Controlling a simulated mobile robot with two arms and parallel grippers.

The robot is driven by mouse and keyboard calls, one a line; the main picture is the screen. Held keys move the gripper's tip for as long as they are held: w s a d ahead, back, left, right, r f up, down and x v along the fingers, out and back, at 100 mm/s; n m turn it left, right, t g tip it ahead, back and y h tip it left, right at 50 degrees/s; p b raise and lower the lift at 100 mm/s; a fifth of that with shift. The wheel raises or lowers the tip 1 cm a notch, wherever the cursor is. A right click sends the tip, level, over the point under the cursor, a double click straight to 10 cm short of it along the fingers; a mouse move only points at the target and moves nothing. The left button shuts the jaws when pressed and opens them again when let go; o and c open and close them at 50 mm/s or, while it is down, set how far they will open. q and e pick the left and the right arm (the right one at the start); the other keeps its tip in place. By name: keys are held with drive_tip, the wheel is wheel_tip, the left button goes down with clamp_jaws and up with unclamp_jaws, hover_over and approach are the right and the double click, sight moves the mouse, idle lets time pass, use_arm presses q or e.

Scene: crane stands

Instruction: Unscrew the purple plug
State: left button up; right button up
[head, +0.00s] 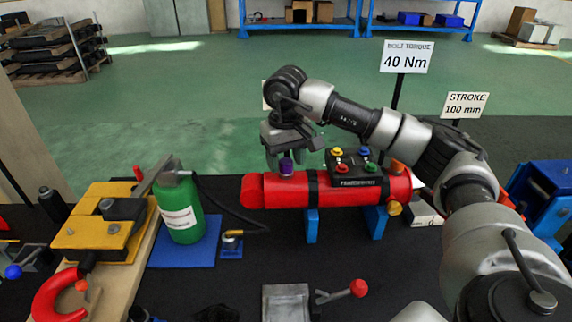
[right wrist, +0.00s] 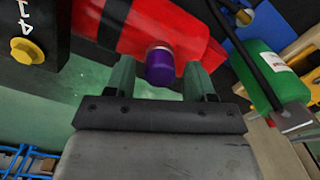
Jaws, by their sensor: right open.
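The purple plug (head: 286,166) sits on top of the red cylinder (head: 330,196), near its left end. My right gripper (head: 284,154) is above the plug, pointing down. In the right wrist view the purple plug (right wrist: 160,66) lies between the two open fingers (right wrist: 160,78), with a gap on each side. The plug's base meets the red cylinder (right wrist: 140,25). My left gripper is not in view.
A black box with coloured knobs (head: 352,168) sits on the cylinder, right of the plug. Blue supports (head: 311,226) hold the cylinder. A green bottle (head: 181,207) with a black hose stands at left. Signs (head: 407,57) stand behind. The front table has some free room.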

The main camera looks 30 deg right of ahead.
drive_tip(key=m, duration=0.6)
drive_tip(key=shift+p, duration=0.35)
drive_tip(key=m, duration=0.5)
drive_tip(key=shift+m+p, duration=0.3)
drive_tip(key=shift+p, duration=0.05)
drive_tip(key=m, duration=0.6)
drive_tip(key=shift+p, duration=0.4)
drive_tip(key=m, duration=0.5)
drive_tip(key=shift+p, duration=0.4)
clamp_jaws()
drive_tip(key=shift+r, duration=0.15)
